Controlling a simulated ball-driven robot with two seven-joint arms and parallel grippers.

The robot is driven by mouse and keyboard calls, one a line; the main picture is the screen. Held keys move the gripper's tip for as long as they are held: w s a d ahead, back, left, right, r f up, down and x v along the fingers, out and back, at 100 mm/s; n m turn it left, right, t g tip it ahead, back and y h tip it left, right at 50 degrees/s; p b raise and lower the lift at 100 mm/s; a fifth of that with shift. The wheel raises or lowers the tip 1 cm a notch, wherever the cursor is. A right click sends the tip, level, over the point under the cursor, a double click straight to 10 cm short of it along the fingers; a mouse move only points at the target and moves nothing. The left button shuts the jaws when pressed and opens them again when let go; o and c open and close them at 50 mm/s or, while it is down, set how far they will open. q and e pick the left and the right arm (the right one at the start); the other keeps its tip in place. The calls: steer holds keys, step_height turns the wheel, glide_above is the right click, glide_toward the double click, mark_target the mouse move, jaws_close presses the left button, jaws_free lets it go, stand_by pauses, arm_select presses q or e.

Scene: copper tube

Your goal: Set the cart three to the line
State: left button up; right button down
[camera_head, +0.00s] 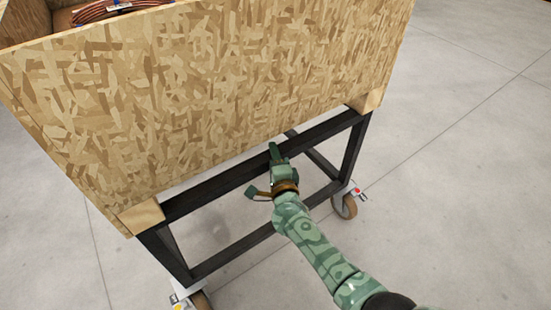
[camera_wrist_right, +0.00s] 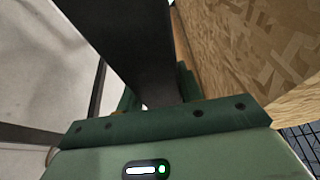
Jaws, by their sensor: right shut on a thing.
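The cart is a large chipboard box (camera_head: 200,90) on a black metal frame (camera_head: 220,187) with casters. My right gripper (camera_head: 274,162) is at the top rail of the frame, near the middle of the side facing me. It is shut on this rail, which shows between its green fingers in the right wrist view (camera_wrist_right: 150,60). Coiled copper tube (camera_head: 112,10) lies inside the box, partly cut off by the picture's top edge. No number on the cart is visible. My left gripper is not in view.
A caster (camera_head: 346,206) with a red part stands at the frame's right corner, another (camera_head: 200,299) at the lower left. Thin dark lines (camera_head: 452,128) cross the grey concrete floor (camera_head: 455,210), which is clear at right. Wire mesh (camera_wrist_right: 300,145) shows at the wrist view's lower right.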

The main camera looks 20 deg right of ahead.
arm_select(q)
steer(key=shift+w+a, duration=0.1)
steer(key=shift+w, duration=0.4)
arm_select(e)
steer(key=shift+w+a, duration=0.2)
steer(key=shift+w, duration=0.25)
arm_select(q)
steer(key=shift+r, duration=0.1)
arm_select(e)
steer(key=c, duration=0.9)
jaws_free()
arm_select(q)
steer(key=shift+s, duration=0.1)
arm_select(e)
steer(key=shift+s, duration=0.15)
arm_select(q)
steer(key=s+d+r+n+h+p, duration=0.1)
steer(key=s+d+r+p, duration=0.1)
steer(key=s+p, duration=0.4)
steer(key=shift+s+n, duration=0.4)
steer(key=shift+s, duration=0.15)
arm_select(e)
steer(key=s, duration=1.6)
steer(key=shift+a, duration=0.35)
